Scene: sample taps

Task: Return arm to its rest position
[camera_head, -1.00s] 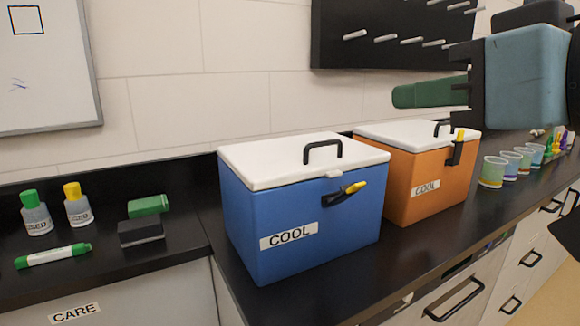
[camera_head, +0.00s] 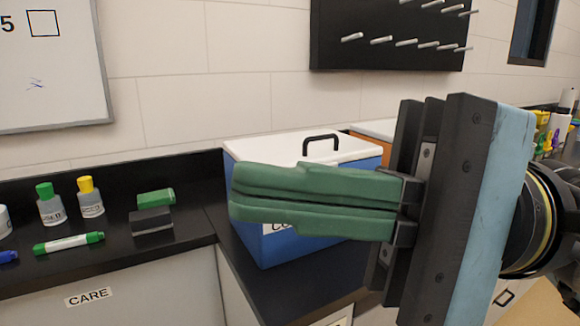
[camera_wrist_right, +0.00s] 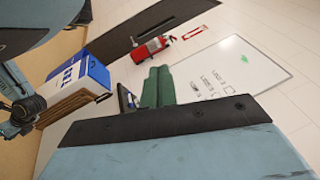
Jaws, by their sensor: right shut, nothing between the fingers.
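My right gripper (camera_head: 236,197) is large in the middle of the head view, its arm coming in from the right. Its two green fingers lie together with nothing between them and point left. It is in front of the blue cooler (camera_head: 258,240) and hides much of that cooler's front and label. The green fingers also show in the right wrist view (camera_wrist_right: 158,87). My left gripper is in neither view.
The blue cooler has a white lid with a black handle (camera_head: 320,138). An orange cooler (camera_head: 380,134) is mostly hidden behind my gripper. Bottles (camera_head: 91,199), a green marker (camera_head: 68,243) and a black eraser (camera_head: 151,220) sit on the left counter. A pegboard (camera_head: 385,35) hangs behind.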

